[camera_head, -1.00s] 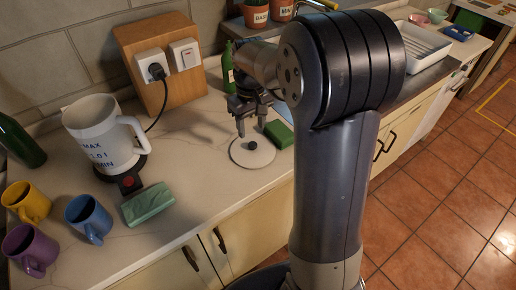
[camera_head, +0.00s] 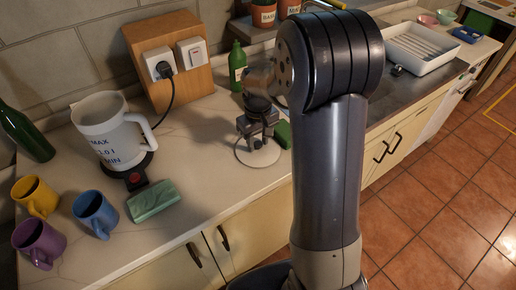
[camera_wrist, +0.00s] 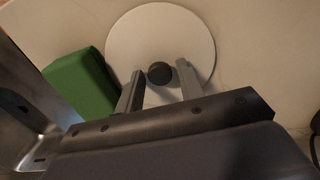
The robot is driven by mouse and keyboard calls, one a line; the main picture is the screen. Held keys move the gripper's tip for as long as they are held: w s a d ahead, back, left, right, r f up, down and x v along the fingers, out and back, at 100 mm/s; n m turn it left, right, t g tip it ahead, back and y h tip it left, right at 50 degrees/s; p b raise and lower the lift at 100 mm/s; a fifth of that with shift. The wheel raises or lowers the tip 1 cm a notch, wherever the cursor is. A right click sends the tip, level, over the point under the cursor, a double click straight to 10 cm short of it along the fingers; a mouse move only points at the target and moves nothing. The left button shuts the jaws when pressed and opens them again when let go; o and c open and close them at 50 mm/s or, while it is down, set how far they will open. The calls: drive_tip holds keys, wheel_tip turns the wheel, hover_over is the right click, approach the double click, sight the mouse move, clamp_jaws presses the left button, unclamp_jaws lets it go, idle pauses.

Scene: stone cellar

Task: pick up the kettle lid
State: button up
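The kettle lid (camera_head: 246,158) is a pale round disc lying flat on the counter. In the wrist view, the lid (camera_wrist: 160,28) has a small dark round knob (camera_wrist: 160,72) at its middle. My gripper (camera_wrist: 160,84) is open, with one finger on each side of the knob and a gap showing on both sides. In the head view, my gripper (camera_head: 257,146) is low over the lid and hides the knob. The white kettle (camera_head: 108,132) stands on its dark base to the left, its top open.
A green block (camera_wrist: 82,82) lies close beside the lid. A green bottle (camera_head: 237,66) stands behind. A green sponge-like block (camera_head: 153,201), yellow mug (camera_head: 36,197), blue mug (camera_head: 95,213) and purple mug (camera_head: 38,242) are to the left. A wooden socket board (camera_head: 167,62) stands at the wall.

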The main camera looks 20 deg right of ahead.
drive_tip(key=c, duration=0.7)
drive_tip(key=shift+r, duration=0.1)
